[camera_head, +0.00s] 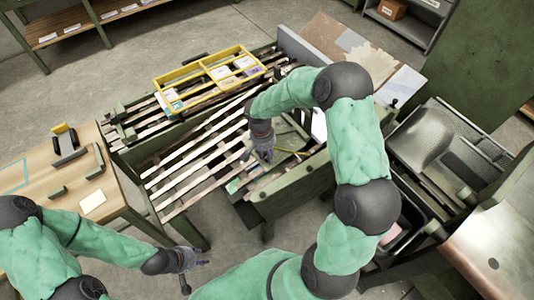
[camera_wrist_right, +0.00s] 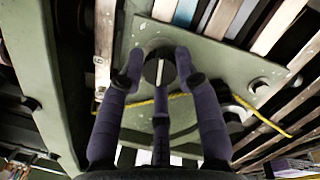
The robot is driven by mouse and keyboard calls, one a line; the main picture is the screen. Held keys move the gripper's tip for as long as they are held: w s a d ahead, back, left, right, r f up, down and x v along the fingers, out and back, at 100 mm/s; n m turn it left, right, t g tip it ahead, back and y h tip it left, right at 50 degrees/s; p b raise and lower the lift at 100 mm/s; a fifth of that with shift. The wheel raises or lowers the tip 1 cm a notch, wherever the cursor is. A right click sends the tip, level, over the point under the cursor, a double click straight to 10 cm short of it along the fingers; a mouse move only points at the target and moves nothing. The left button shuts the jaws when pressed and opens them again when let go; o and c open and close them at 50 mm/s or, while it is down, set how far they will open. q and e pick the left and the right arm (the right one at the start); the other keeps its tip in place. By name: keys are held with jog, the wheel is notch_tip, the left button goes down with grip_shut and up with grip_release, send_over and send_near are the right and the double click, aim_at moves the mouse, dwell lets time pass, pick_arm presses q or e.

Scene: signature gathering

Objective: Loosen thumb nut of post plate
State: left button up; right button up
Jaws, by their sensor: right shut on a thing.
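The post plate (camera_wrist_right: 222,62) is a pale green metal plate that fills the middle of the right wrist view, with bolts near its edges. The thumb nut (camera_wrist_right: 158,70) is a dark round knob with a light bar across it, on the plate. My right gripper (camera_wrist_right: 160,66) has its purple-grey fingers closed around the nut, one on each side and one below. In the head view the right gripper (camera_head: 262,152) is at the green frame beside the slats, and the nut is hidden there. My left gripper (camera_head: 192,276) hangs empty at the bottom, fingers apart.
A yellow divided tray (camera_head: 208,79) lies on the slatted rack (camera_head: 205,150). A yellow cord (camera_wrist_right: 250,112) runs across the plate, behind the fingers. A wooden table (camera_head: 120,200) stands left, a grey metal seat-like basin (camera_head: 420,140) right. Open floor (camera_head: 225,250) shows at the front.

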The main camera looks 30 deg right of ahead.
jog(key=n, duration=0.1)
jog(key=n+p, duration=0.1)
jog(key=n, duration=0.2)
jog(key=shift+w+r+p, duration=0.2)
jog(key=shift+w+p, duration=0.05)
jog(key=shift+p, duration=0.05)
jog(key=n+p, duration=0.1)
jog(key=n, duration=0.3)
jog(key=shift+a+h, duration=0.1)
jog(key=shift+h, duration=0.3)
jog(key=n+p, duration=0.1)
jog(key=n, duration=0.3)
jog(key=shift+w+a+n+h, duration=0.1)
jog(key=shift+n+h, duration=0.2)
jog(key=shift+n+p, duration=0.65)
jog(key=shift+n, duration=1.15)
jog(key=shift+h, duration=0.3)
jog(key=o, duration=1.1)
jog(key=shift+f, duration=0.1)
jog(key=shift+a, duration=0.1)
jog(key=shift+f, duration=0.1)
jog(key=shift+s, duration=0.2)
